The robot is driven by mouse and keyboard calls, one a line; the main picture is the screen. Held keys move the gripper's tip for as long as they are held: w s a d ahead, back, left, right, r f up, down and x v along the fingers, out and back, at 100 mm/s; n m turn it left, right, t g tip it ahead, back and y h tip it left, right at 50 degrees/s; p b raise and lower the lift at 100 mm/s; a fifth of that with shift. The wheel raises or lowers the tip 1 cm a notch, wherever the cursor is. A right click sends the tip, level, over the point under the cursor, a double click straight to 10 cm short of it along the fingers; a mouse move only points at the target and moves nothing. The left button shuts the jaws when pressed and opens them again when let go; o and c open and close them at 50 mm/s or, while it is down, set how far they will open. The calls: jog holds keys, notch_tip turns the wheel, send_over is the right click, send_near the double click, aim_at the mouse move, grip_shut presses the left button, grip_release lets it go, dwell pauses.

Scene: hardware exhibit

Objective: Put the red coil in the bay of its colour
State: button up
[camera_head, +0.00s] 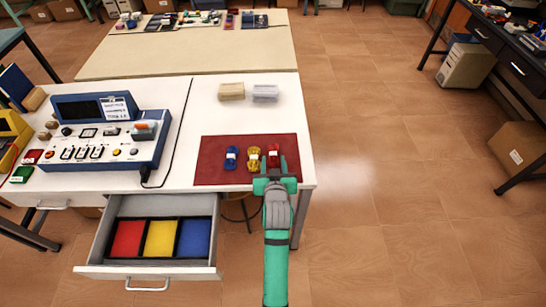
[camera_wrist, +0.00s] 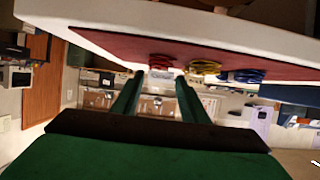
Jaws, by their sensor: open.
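The red coil (camera_head: 274,149) lies at the right end of a dark red mat (camera_head: 215,170) on the white table. In the wrist view, the red coil (camera_wrist: 161,61) shows just beyond the gap between my fingers. My gripper (camera_head: 271,165) is open at the mat's front edge, close to the red coil; its fingers also show in the wrist view (camera_wrist: 157,78). I cannot tell whether they touch the coil. An open drawer under the table's left part has a red bay (camera_head: 128,239), a yellow bay (camera_head: 161,239) and a blue bay (camera_head: 195,238). All three look empty.
A yellow coil (camera_head: 253,158) and a blue coil (camera_head: 231,158) lie left of the red one. A blue control console (camera_head: 110,138) stands at the table's left. Two small blocks (camera_head: 248,92) sit behind the mat. Open floor lies to the right.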

jog(key=s+a+f, duration=0.1)
jog(key=s+f, duration=0.1)
jog(key=s, duration=1.1)
jog(key=s+a+f, duration=0.1)
jog(key=s+f, duration=0.1)
jog(key=s, duration=1)
jog(key=s+r, duration=0.2)
jog(key=s, duration=0.7)
jog(key=s+r+t, duration=0.1)
jog(key=s+r, duration=0.2)
jog(key=s, duration=0.6)
jog(key=shift+a+r+t, duration=0.15)
jog(key=shift+r+t, duration=0.05)
jog(key=shift+t, duration=0.1)
jog(key=shift+s+r, duration=0.2)
jog(key=shift+c, duration=1.1)
jog(key=shift+s, duration=0.15)
